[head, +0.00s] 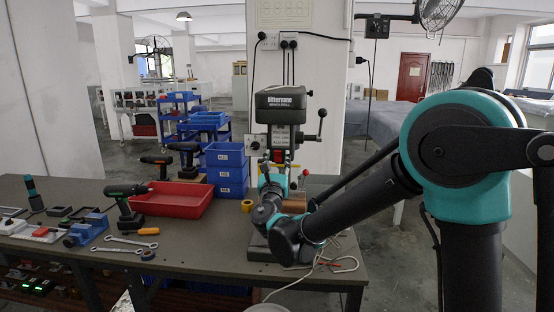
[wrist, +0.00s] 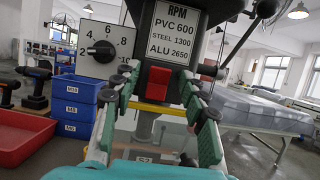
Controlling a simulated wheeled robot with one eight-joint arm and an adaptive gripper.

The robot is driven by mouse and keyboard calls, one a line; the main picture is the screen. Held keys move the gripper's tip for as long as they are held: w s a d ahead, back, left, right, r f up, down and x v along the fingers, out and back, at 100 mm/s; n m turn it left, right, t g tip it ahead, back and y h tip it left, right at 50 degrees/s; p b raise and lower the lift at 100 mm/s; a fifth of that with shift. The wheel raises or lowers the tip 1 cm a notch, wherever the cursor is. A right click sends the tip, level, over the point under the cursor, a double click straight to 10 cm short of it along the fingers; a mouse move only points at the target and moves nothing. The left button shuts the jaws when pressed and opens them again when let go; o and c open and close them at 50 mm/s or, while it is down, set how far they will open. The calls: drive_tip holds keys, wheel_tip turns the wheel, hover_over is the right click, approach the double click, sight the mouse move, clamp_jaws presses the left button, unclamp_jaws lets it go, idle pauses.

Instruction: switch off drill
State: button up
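The bench drill (head: 281,101) stands on the workbench with its dark head facing me. In the wrist view, its speed label (wrist: 176,32) sits above a red switch (wrist: 157,83), with a yellow strip (wrist: 149,106) below. I cannot tell the switch's position. A dial (wrist: 101,50) is on the drill's left side. My gripper (wrist: 161,84) is open and empty, its two fingers on either side of the red switch in the picture. Contact cannot be told. In the head view my gripper (head: 274,172) is in front of the drill, and my arm partly hides the drill's lower part.
Blue bins (head: 229,172) and a red tray (head: 177,199) stand left of the drill. The drill's lever handle (head: 321,116) sticks out at right.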

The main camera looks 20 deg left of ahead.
drive_tip(key=v, duration=1.2)
idle(0.3)
